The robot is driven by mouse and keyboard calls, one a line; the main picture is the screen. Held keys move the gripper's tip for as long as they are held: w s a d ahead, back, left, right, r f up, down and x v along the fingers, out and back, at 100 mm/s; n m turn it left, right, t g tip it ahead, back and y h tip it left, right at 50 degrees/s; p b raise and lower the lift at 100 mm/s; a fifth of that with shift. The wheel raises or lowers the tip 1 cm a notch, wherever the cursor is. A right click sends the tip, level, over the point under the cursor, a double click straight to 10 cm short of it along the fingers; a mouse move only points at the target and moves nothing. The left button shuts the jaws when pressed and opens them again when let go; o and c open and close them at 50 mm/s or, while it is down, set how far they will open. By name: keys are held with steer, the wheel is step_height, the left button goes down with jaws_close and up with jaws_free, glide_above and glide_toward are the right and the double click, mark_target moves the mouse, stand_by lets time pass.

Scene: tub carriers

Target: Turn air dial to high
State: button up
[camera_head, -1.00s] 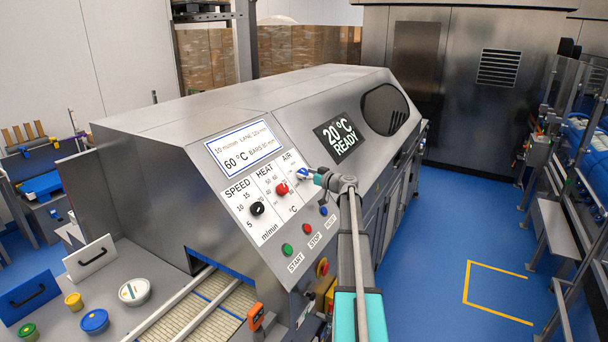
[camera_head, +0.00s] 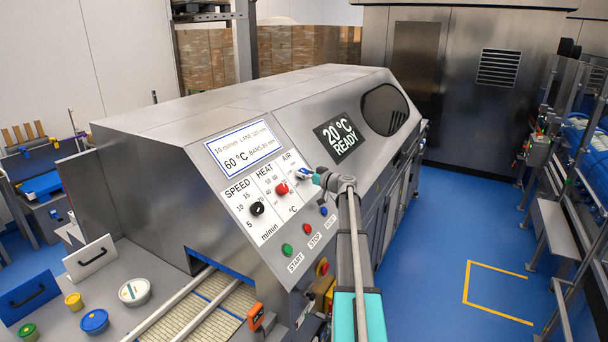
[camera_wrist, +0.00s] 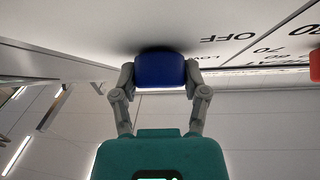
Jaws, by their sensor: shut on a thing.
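The blue air dial (camera_head: 302,174) sits under the AIR label on the sloped front panel of the steel machine. In the wrist view the blue dial (camera_wrist: 160,70) lies between my two grey fingers, which touch it from both sides. My gripper (camera_wrist: 160,84) is shut on it. In the head view my gripper (camera_head: 312,177) reaches the dial from the right, and my fingers hide part of it. The dial's pointer and most of its scale cannot be read; an OFF mark shows beside it in the wrist view.
The red heat dial (camera_head: 282,189) and black speed dial (camera_head: 257,208) are left of the air dial. Green (camera_head: 287,249), red (camera_head: 307,228) and blue (camera_head: 323,211) buttons sit below. The display (camera_head: 338,138) reads 20 °C READY.

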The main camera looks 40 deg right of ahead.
steer(key=shift+m+h, duration=0.5)
steer(key=shift+m, duration=0.1)
steer(key=m+h+p, duration=0.1)
steer(key=m+h, duration=0.2)
steer(key=m, duration=0.1)
steer(key=shift+a+r+m, duration=0.1)
steer(key=shift+r+m, duration=0.05)
steer(key=shift+m, duration=0.25)
steer(key=shift+m+g+h+p, duration=0.9)
steer(key=shift+m+h+p, duration=0.45)
steer(key=shift+m+h, duration=0.9)
steer(key=shift+m, duration=0.85)
steer(key=o, duration=1.1)
steer(key=shift+o, duration=0.2)
steer(key=shift+f+n+y+b, duration=0.25)
steer(key=shift+n+y+b, duration=0.3)
steer(key=shift+n, duration=0.45)
